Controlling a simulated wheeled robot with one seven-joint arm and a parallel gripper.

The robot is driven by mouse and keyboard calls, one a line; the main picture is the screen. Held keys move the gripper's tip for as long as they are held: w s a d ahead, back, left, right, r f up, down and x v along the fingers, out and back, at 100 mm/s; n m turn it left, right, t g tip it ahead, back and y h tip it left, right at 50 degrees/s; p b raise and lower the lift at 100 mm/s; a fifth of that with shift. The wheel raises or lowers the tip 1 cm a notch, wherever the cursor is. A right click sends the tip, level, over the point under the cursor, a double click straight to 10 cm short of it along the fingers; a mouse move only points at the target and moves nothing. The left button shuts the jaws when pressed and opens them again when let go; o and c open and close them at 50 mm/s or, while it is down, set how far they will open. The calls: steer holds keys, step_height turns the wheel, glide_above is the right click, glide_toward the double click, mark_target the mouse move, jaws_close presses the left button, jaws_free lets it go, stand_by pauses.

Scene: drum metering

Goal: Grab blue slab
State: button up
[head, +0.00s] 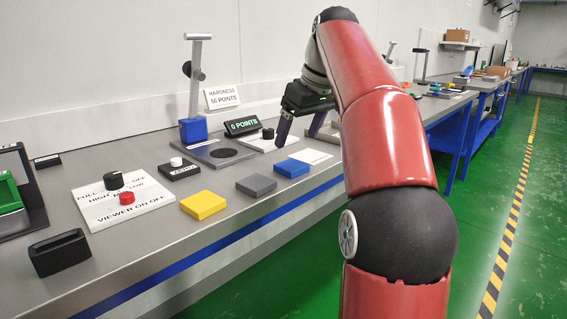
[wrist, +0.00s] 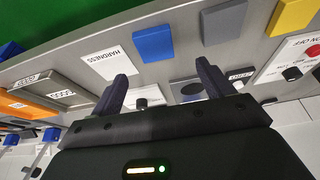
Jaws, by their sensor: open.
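The blue slab (head: 292,168) lies flat on the grey bench near its front edge, to the right of a grey slab (head: 256,185) and a yellow slab (head: 203,204). The blue slab also shows in the wrist view (wrist: 153,44), ahead of the fingers and between their lines. My gripper (head: 303,130) is open and empty above the bench, behind the blue slab in the head view. In the wrist view my gripper (wrist: 160,82) has its two dark fingers spread, apart from the slab.
A hardness device (head: 193,130) with a blue block and post stands behind. A "0 POINTS" display (head: 242,126), a black knob, a white label card (head: 311,156) and a small button box (head: 178,168) are near. A control panel (head: 122,200) lies left. The bench front edge is close to the slabs.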

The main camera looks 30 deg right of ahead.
mark_target(291, 165)
steer(key=x, duration=0.2)
steer(key=b+x, duration=0.1)
steer(key=x, duration=0.2)
steer(key=d+b+x, duration=0.1)
steer(key=x, duration=0.1)
steer(key=shift+s+a+f, duration=0.1)
steer(key=shift+s+f, duration=0.1)
steer(key=shift+f, duration=0.2)
steer(key=c, duration=1.1)
steer(key=shift+r, duration=0.2)
